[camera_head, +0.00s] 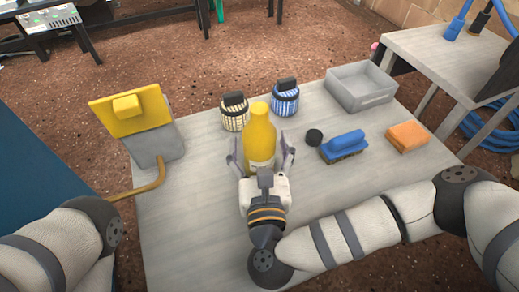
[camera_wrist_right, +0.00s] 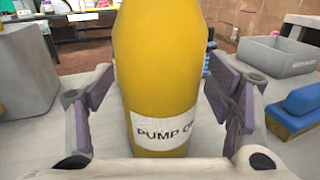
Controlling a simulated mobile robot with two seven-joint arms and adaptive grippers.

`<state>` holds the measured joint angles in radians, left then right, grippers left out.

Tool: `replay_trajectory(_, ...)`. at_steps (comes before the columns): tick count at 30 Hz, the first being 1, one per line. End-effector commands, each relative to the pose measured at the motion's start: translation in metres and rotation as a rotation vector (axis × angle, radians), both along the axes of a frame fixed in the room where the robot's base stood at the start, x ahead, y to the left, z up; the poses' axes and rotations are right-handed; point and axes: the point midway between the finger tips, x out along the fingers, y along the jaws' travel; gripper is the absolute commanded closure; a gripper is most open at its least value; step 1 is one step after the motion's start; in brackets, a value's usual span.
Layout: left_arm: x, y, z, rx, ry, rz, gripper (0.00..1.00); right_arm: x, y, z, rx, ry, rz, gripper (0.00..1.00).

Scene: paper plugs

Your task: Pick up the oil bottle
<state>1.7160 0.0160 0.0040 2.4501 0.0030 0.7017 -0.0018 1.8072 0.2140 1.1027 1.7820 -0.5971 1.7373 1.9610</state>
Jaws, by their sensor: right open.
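The oil bottle (camera_head: 259,136) is yellow and stands upright near the middle of the grey table. In the right wrist view the bottle (camera_wrist_right: 158,75) fills the middle, with a white label reading "PUMP O" and the rest cut off. My right gripper (camera_head: 262,160) is open, with one finger on each side of the bottle. In the right wrist view its purple-padded fingers (camera_wrist_right: 160,108) flank the bottle, with a visible gap on each side. My left arm shows at the lower left of the head view, but its gripper is out of view.
A black disc (camera_head: 314,137), a blue brush (camera_head: 344,145) and an orange block (camera_head: 408,136) lie to the right. A grey bin (camera_head: 361,96) is at the back right, a yellow-topped grey box (camera_head: 155,142) at the left.

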Motion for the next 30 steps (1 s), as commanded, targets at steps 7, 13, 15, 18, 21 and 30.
replay_trajectory(7, 0.0, 0.0, 0.001, 0.001, 0.0, 0.001, 0.48, 0.0, 0.0, 0.001, 0.0, 0.0, 0.0, 0.53)
replay_trajectory(13, 0.0, 0.0, 0.001, 0.001, -0.001, 0.001, 0.48, 0.0, 0.0, 0.001, -0.001, -0.001, 0.0, 0.73)
replay_trajectory(15, 0.0, 0.0, 0.001, 0.001, -0.001, 0.001, 0.48, -0.001, 0.0, 0.001, -0.001, 0.0, 0.0, 0.73)
replay_trajectory(18, 0.0, 0.0, 0.001, 0.001, -0.001, 0.001, 0.48, -0.001, 0.0, 0.001, -0.001, 0.0, 0.0, 0.73)
replay_trajectory(21, 0.001, 0.0, 0.003, 0.001, -0.006, 0.001, 0.48, -0.001, 0.0, 0.006, 0.0, -0.002, 0.0, 0.73)
replay_trajectory(30, 0.015, -0.001, 0.028, 0.003, -0.067, 0.007, 0.48, -0.028, -0.007, 0.074, 0.002, -0.006, 0.003, 0.73)
